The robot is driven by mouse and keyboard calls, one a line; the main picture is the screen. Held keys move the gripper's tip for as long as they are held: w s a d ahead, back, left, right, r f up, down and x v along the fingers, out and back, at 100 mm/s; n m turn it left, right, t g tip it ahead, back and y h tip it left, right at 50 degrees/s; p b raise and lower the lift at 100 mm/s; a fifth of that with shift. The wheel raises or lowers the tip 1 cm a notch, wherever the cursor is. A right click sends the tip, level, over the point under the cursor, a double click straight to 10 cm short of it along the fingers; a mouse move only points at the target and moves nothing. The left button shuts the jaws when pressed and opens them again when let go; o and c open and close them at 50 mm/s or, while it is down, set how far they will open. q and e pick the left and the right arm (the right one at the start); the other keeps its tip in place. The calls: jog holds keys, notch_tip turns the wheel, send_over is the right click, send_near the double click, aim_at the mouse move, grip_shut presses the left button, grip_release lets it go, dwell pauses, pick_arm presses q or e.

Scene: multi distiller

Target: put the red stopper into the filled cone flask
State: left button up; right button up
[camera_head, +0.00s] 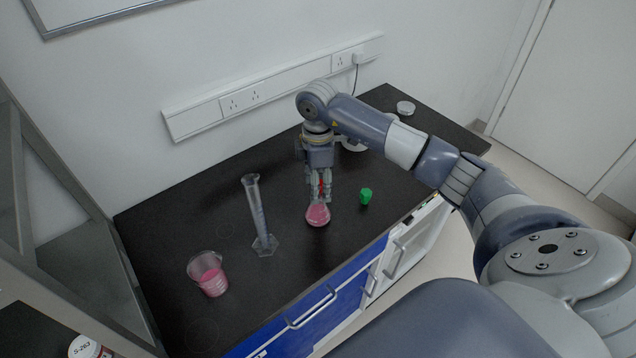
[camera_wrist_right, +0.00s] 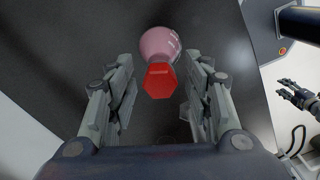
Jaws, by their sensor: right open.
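The cone flask (camera_head: 318,214) stands upright on the black bench and holds pink liquid. Its pink body also shows in the right wrist view (camera_wrist_right: 160,42). The red stopper (camera_wrist_right: 160,80) is at the flask's mouth, in line with the neck; how deep it sits is hidden. A bit of its red shows between the fingers in the head view (camera_head: 321,184). My right gripper (camera_head: 319,196) points down over the flask. Its fingers are open, one on each side of the stopper with gaps, as the wrist view (camera_wrist_right: 159,98) shows. A gripper that looks like my left (camera_wrist_right: 300,95) shows at the wrist view's right edge, its opening unclear.
A green stopper (camera_head: 365,196) lies right of the flask. A measuring cylinder (camera_head: 257,212) and a beaker of pink liquid (camera_head: 209,274) stand to its left. A small round clear item (camera_head: 405,108) lies at the bench's far right. The front bench between beaker and flask is clear.

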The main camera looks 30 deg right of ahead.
notch_tip(320, 180, up, 12)
dwell(0.4)
jog(key=shift+f, duration=0.1)
dwell(0.4)
